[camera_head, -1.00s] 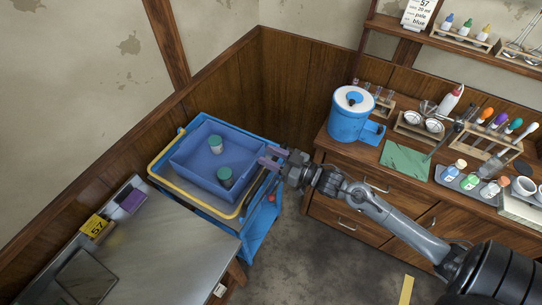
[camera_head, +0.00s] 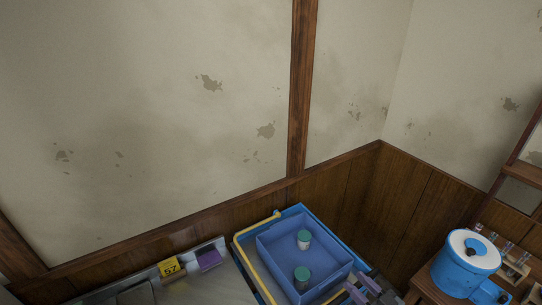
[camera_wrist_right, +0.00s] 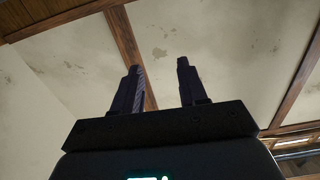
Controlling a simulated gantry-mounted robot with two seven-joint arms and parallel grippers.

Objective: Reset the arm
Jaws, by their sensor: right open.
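My right gripper (camera_head: 362,292) is at the bottom of the head view, at the right edge of the blue cart's bin. Its two purple-grey fingers are apart with nothing between them. In the right wrist view the fingers (camera_wrist_right: 158,84) stand open and empty against the wall and wooden beams. Most of my right arm is cut off by the lower edge of the head view. My left gripper is not in view.
A blue bin (camera_head: 272,268) on a blue cart with a yellow rail (camera_head: 250,270) holds two green-lidded jars (camera_head: 304,239). A steel bench with a yellow 57 card (camera_head: 170,268) is at left. A blue canister (camera_head: 458,270) stands on the wooden cabinet at right.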

